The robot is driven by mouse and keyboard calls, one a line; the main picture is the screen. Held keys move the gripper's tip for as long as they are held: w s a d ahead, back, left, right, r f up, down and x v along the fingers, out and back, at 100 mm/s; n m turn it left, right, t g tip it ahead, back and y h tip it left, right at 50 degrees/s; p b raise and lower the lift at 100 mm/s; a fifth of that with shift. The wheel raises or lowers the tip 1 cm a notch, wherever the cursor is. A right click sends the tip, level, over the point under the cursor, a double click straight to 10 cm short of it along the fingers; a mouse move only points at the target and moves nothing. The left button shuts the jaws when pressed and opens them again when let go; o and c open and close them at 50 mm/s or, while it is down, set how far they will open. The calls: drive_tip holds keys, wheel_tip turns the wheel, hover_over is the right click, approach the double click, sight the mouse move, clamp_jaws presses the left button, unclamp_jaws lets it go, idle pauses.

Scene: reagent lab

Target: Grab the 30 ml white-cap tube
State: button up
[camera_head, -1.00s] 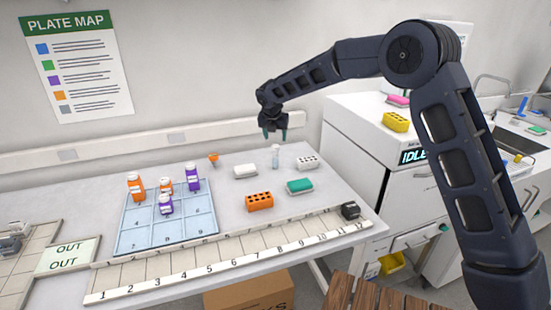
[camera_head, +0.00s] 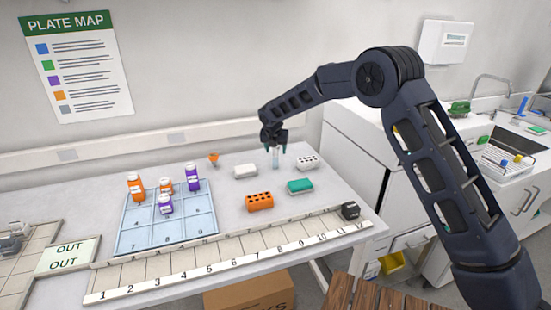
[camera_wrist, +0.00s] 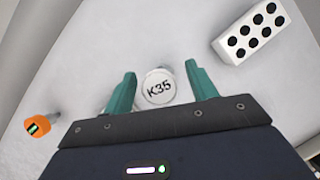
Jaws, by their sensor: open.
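The white-cap tube (camera_head: 275,157) stands upright on the bench between the white block and the white rack with holes. In the wrist view its round white cap (camera_wrist: 159,86) is marked K35. My gripper (camera_head: 275,149) is open right above and around the tube's top. In the wrist view its two teal fingers (camera_wrist: 162,82) stand on either side of the cap, with a gap to each side. I cannot tell how far down the tube the fingertips reach.
A white rack with holes (camera_head: 307,162) stands close on the right. A white block (camera_head: 245,171), a teal block (camera_head: 300,186), an orange rack (camera_head: 260,202) and a small orange item (camera_head: 213,159) are nearby. Orange and purple bottles stand on the blue grid (camera_head: 140,239) at left.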

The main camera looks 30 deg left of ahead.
drive_tip(key=shift+w+a+f, duration=0.1)
drive_tip(key=shift+w+f, duration=0.1)
drive_tip(key=shift+f, duration=0.4)
drive_tip(key=c, duration=1)
drive_tip(key=shift+c, duration=0.2)
